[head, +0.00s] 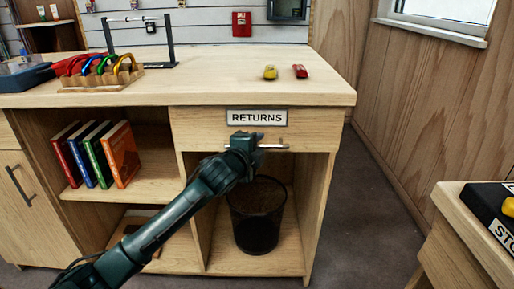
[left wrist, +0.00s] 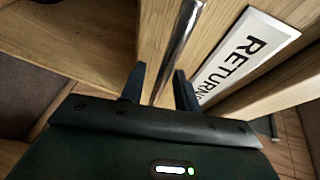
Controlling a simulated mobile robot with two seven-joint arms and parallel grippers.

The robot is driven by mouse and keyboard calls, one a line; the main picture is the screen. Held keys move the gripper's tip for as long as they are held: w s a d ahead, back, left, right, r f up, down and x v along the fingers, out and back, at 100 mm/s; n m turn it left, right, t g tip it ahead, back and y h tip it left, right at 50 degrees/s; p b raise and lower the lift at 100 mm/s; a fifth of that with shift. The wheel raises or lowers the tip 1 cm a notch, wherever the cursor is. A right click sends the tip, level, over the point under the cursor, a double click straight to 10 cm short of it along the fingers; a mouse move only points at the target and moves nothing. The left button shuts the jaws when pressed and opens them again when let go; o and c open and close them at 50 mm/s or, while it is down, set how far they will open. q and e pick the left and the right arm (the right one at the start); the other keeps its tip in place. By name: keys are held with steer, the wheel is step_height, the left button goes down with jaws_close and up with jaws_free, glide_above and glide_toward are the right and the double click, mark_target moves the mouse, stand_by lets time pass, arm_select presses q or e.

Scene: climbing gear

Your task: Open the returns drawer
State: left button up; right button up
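The returns drawer (head: 205,128) is a light wood drawer front under the counter top, marked with a white RETURNS label (head: 257,118). It looks closed, flush with the cabinet. Its metal bar handle (head: 275,146) runs below the label, its left part hidden by my left gripper (head: 252,140). In the left wrist view the handle (left wrist: 178,45) passes between the two dark fingertips of my left gripper (left wrist: 160,88), with a visible gap on each side. These fingers are open; I cannot tell how deep the bar sits between them. My right gripper is not in view.
A black mesh bin (head: 257,225) stands in the open bay below the drawer. Another table (head: 465,225) stands at right; floor between is clear.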

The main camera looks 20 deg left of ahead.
arm_select(q)
steer(key=shift+c, duration=0.4)
jaws_close()
steer(key=shift+s, duration=0.15)
